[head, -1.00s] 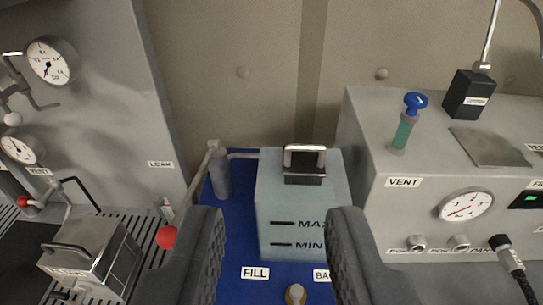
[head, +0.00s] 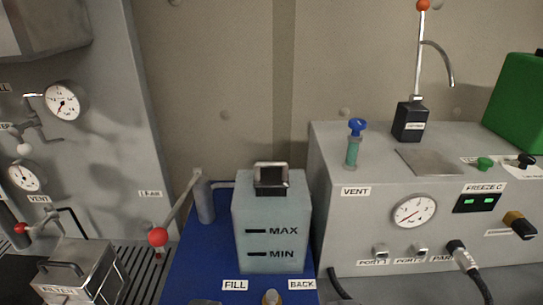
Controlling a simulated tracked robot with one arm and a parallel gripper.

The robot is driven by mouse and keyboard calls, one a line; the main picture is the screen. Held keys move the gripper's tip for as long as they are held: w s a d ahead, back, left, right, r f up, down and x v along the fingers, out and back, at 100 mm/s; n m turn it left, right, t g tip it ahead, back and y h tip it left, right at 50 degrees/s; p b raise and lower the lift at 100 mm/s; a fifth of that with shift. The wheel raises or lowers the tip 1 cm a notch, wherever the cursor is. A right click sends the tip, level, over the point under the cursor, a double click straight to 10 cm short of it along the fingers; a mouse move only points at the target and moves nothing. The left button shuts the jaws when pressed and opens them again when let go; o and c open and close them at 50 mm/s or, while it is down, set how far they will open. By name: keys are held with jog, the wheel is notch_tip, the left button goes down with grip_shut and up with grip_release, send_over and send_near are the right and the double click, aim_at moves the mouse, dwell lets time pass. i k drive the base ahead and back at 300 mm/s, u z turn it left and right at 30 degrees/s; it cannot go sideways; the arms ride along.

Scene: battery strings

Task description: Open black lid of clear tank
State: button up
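The clear tank (head: 270,225) is a pale, see-through box with MAX and MIN marks, standing on a blue base in the lower middle of the head view. A small black lid (head: 271,187) with a silver metal loop around its upper part sits at the top of the tank. The lid appears down on the tank's top, though its back edge is hidden. My gripper does not show in the current view, so its distance from the lid cannot be seen.
A grey panel box (head: 345,235) with a gauge and a blue-topped valve (head: 354,145) stands close on the right. A lever with a red ball (head: 158,237) rises left of the tank. FILL and BACK labels lie in front. The wall is behind.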

aim_at(267, 175)
jog(key=z, duration=0.05)
jog(key=i, duration=0.9)
jog(key=u, duration=0.05)
